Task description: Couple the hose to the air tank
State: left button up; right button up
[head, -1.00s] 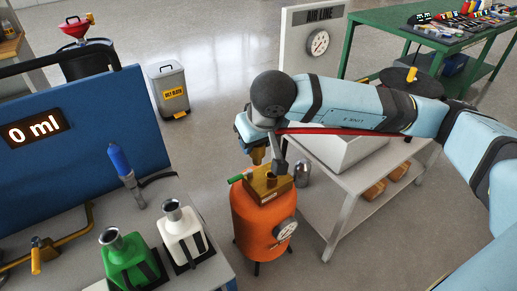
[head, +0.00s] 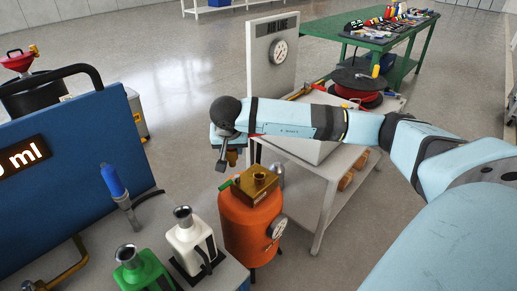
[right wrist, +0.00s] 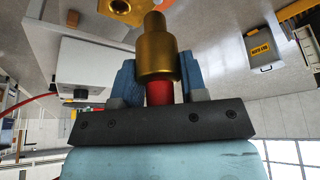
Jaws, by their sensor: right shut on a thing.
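The orange air tank (head: 250,222) stands on the floor in the middle of the head view, with a gauge (head: 277,227) on its side. On its top sits a brass block (head: 256,183) with a round port and a green lever (head: 226,184). My right gripper (right wrist: 158,82) is shut on a brass coupling (right wrist: 157,48) with a red end below it. In the head view that coupling (head: 232,157) hangs apart from the block, up and left of its port. The brass block (right wrist: 124,8) shows at the wrist view's top edge. My left gripper is out of view.
A grey cart (head: 322,192) stands right of the tank, beside an air line panel (head: 275,66). A red reel (head: 358,92) lies behind. A workbench with a white container (head: 190,240), a green container (head: 142,270) and a blue panel (head: 75,160) is at left.

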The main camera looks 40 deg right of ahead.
jog(key=w+d+f+m+g+h, duration=0.15)
jog(key=d+f+m, duration=0.45)
jog(key=d, duration=0.7)
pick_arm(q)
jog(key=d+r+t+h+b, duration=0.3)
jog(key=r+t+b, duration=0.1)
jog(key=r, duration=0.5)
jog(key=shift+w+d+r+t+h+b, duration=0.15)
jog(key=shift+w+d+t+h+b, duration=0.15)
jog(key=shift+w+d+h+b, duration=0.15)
pick_arm(e)
notch_tip(320, 180, down, 6)
jog(key=n, duration=0.1)
jog(key=shift+f, duration=0.15)
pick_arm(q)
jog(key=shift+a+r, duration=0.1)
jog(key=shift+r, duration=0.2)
pick_arm(e)
jog(key=shift+s+a, duration=0.1)
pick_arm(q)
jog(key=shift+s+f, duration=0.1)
pick_arm(e)
jog(key=shift+f, duration=0.15)
jog(key=shift+f+b, duration=0.75)
jog(key=shift+f, duration=1.05)
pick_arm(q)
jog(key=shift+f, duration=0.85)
pick_arm(e)
jog(key=o, duration=1.6)
jog(key=shift+c, duration=0.2)
